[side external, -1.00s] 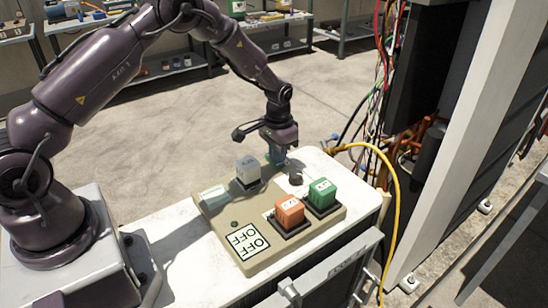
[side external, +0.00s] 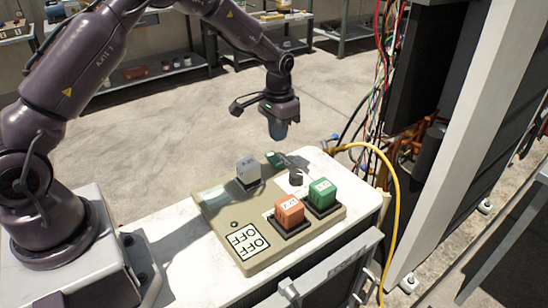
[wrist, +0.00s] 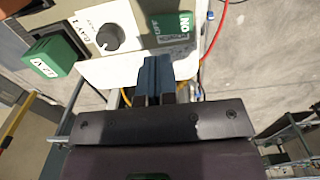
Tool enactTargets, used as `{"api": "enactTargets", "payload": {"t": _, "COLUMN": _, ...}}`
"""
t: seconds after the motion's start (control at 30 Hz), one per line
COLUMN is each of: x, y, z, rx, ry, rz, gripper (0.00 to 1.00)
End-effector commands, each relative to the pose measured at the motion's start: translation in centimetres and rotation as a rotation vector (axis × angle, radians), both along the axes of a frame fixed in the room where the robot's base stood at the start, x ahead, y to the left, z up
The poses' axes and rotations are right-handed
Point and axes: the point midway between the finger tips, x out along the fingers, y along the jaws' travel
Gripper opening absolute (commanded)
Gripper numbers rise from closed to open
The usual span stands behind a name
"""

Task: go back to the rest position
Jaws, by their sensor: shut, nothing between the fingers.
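My gripper (side external: 278,131) is shut and empty, raised above the far edge of the beige switch board. Its blue-grey fingers also show together in the wrist view (wrist: 154,80). The board (side external: 215,215) lies on a white top. It carries a grey block (side external: 248,170), an orange block (side external: 289,211), a green block (side external: 322,193) and a dark round knob (side external: 295,178). A green ON plate (side external: 274,159) sits at its far edge, below my gripper and apart from it.
A yellow hose (side external: 397,190) arcs beside the board's right side. Loose wires (side external: 385,60) hang from the open tall cabinet (side external: 455,130) at the right. Benches with shelves (side external: 160,80) stand at the back. The concrete floor behind the board is clear.

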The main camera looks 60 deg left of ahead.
Motion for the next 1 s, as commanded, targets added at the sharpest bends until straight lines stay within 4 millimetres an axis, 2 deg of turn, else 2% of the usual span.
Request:
{"api": "enactTargets", "payload": {"t": 0.23, "x": -0.1, "y": 0.0, "z": -0.1, "rx": -0.001, "ry": 0.005, "rz": 0.014, "gripper": 0.00}}
{"api": "enactTargets", "payload": {"t": 0.37, "x": -2.6, "y": -0.4, "z": -1.0, "rx": -0.010, "ry": 0.069, "rz": 0.036, "gripper": 0.00}}
{"api": "enactTargets", "payload": {"t": 0.47, "x": -4.7, "y": -1.0, "z": 1.3, "rx": -0.010, "ry": 0.080, "rz": 0.051, "gripper": 0.00}}
{"api": "enactTargets", "payload": {"t": 0.67, "x": -9.3, "y": -2.7, "z": 7.8, "rx": -0.003, "ry": 0.036, "rz": 0.066, "gripper": 0.00}}
{"api": "enactTargets", "payload": {"t": 0.8, "x": -13.2, "y": -3.9, "z": 12.3, "rx": 0.003, "ry": -0.024, "rz": 0.067, "gripper": 0.00}}
{"api": "enactTargets", "payload": {"t": 1.0, "x": -19.2, "y": -5.5, "z": 17.1, "rx": 0.008, "ry": -0.137, "rz": 0.061, "gripper": 0.00}}
